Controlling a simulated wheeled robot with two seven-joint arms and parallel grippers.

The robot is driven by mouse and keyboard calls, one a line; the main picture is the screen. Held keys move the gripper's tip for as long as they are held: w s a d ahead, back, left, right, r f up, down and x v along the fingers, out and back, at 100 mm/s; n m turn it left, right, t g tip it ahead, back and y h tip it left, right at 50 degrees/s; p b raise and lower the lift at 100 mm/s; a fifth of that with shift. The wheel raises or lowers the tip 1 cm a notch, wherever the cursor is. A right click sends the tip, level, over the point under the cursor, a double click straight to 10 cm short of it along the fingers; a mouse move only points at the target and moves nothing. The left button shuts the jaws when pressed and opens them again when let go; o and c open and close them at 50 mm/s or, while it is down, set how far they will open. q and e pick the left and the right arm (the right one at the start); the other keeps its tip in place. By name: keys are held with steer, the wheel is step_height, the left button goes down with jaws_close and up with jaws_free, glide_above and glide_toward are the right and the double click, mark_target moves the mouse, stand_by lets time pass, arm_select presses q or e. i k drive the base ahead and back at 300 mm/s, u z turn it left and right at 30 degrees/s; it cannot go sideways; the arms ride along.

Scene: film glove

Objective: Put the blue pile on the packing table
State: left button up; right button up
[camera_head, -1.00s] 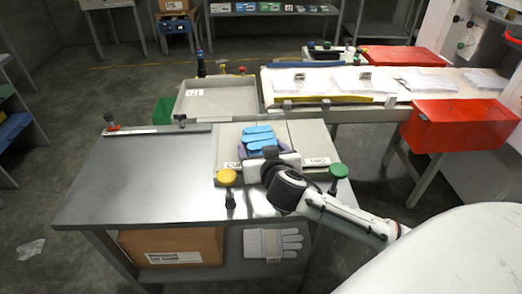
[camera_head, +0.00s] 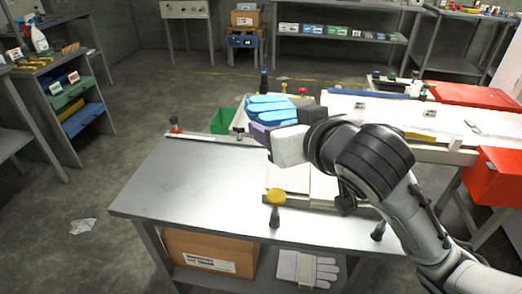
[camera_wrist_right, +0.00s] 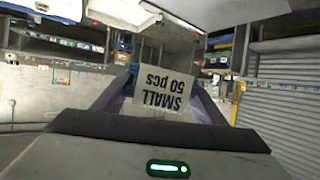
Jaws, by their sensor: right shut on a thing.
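The blue pile (camera_head: 270,106), a stack of blue gloves, is in my right gripper (camera_head: 277,130) in the head view. The gripper is shut on it and holds it raised above the back part of the grey metal-topped table (camera_head: 200,185). I cannot tell which surface is the packing table. My left gripper is not in view.
A pale divided board (camera_head: 290,178) and a yellow knob (camera_head: 276,197) are on the table's right part. The table's left part is clear. A green bin (camera_head: 225,121) stands behind it, and red boxes (camera_head: 497,172) are at right. A glove (camera_head: 310,268) lies on the lower shelf.

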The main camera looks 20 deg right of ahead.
mark_target(204, 178)
steer(key=z, duration=0.05)
steer(key=k, duration=0.45)
steer(key=u, duration=0.7)
steer(key=i, duration=1)
steer(key=z, duration=0.55)
